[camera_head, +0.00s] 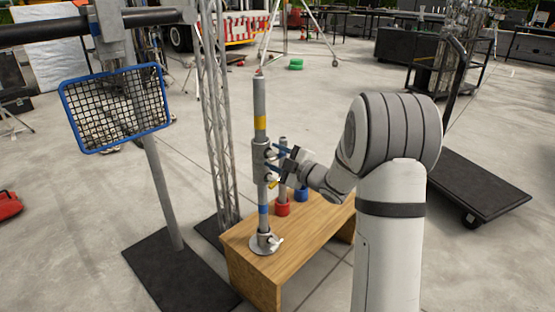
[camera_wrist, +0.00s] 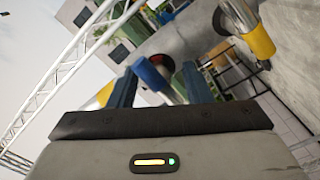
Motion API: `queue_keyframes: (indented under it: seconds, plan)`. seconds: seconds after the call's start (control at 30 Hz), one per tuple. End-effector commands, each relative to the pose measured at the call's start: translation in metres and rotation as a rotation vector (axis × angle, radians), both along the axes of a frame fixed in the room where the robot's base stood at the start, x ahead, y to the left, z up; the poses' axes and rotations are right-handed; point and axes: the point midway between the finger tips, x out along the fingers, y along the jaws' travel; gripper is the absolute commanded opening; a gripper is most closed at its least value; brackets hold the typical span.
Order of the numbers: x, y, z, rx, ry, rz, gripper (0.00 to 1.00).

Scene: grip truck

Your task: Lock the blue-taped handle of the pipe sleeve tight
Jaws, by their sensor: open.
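A grey pipe sleeve (camera_head: 259,160) sits around an upright pipe (camera_head: 260,97) with a yellow band above it and a blue band below it. My gripper (camera_head: 273,158) is at the right side of the sleeve with its fingers pointing left. In the wrist view the blue-taped handle (camera_wrist: 152,72) lies between my two dark blue fingers, which are apart. I cannot tell if either finger touches it. A yellow-taped handle (camera_head: 273,184) shows just below my gripper in the head view. My gripper hides part of the sleeve's right side.
The pipe stands on a round metal base (camera_head: 266,243) on a wooden table (camera_head: 300,240). A red-based piece (camera_head: 282,208) and a blue-based piece (camera_head: 301,194) stand behind it. A lattice truss (camera_head: 218,120) and a blue-framed mesh panel (camera_head: 115,107) are to the left.

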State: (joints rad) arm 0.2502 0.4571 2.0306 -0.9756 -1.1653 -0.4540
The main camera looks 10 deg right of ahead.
Motion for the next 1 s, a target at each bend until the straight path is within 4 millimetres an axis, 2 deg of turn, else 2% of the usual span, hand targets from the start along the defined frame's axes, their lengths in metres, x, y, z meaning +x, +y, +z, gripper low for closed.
queue_keyframes:
  seconds: [0.2, 0.73, 0.77, 0.8, 1.0]
  plan:
    - [0.0005, 0.0005, 0.0001, 0.0, 0.0, 0.0, 0.45]
    - [0.0003, 0.001, 0.0001, 0.0, 0.001, 0.001, 0.01]
    - [0.0003, 0.0011, 0.0001, 0.0, 0.001, 0.001, 0.0]
    - [0.0006, -0.0069, 0.0, 0.0, 0.0, -0.001, 0.0]
    - [0.0004, 0.0001, 0.0008, 0.013, 0.01, -0.001, 0.0]
